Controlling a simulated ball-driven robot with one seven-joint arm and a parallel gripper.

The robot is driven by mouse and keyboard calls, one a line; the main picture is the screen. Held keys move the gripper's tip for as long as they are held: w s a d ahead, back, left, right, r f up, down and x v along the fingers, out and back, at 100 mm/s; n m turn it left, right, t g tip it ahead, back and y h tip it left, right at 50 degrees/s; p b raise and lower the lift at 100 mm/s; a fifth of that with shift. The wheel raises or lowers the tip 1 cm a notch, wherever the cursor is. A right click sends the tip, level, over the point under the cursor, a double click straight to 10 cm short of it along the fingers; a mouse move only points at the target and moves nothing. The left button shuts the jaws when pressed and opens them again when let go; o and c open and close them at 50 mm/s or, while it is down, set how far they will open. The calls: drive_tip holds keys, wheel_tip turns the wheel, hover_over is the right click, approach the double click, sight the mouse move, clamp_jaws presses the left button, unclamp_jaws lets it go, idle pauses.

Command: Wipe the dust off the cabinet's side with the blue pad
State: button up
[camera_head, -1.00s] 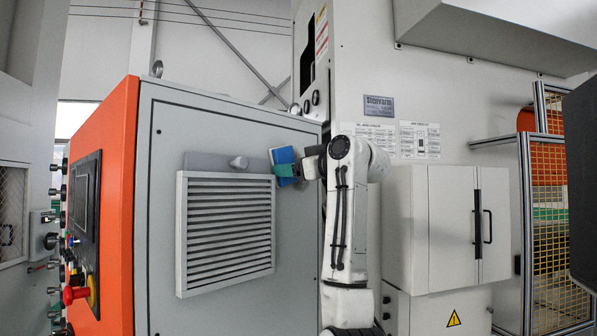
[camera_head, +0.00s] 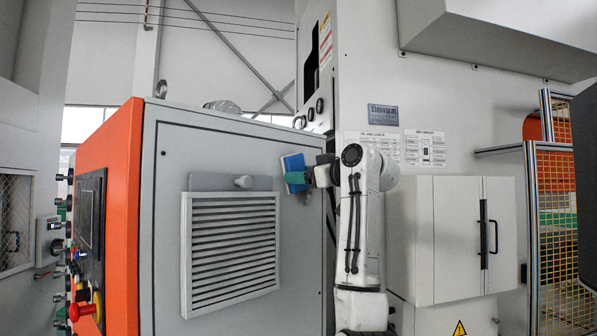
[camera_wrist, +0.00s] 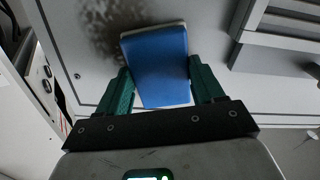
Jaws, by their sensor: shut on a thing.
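The blue pad (camera_head: 293,168) is held at the grey side of the cabinet (camera_head: 225,140), right of the louvred vent. My gripper (camera_head: 309,178) is shut on the pad; in the wrist view the green fingers (camera_wrist: 162,85) grip it from both sides. The pad (camera_wrist: 158,60) has a blue face and a pale edge. A dark, speckled dust patch (camera_wrist: 100,25) shows on the panel beside and beyond the pad in the wrist view. In the head view a small brownish patch (camera_head: 304,199) shows just below the pad. I cannot tell whether the pad touches the panel.
The tall machine (camera_head: 400,90) rises close behind and right of my arm. The cabinet's orange front (camera_head: 120,190) carries controls.

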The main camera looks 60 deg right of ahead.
drive_tip(key=s+d+p, duration=0.2)
drive_tip(key=d, duration=0.6)
drive_tip(key=shift+s+d+p, duration=0.3)
drive_tip(key=shift+s+p, duration=0.05)
idle(0.4)
drive_tip(key=shift+f, duration=0.1)
drive_tip(key=b+v, duration=0.3)
drive_tip(key=v, duration=0.3)
idle(0.4)
drive_tip(key=b+v, duration=0.1)
drive_tip(key=v, duration=0.2)
idle(0.5)
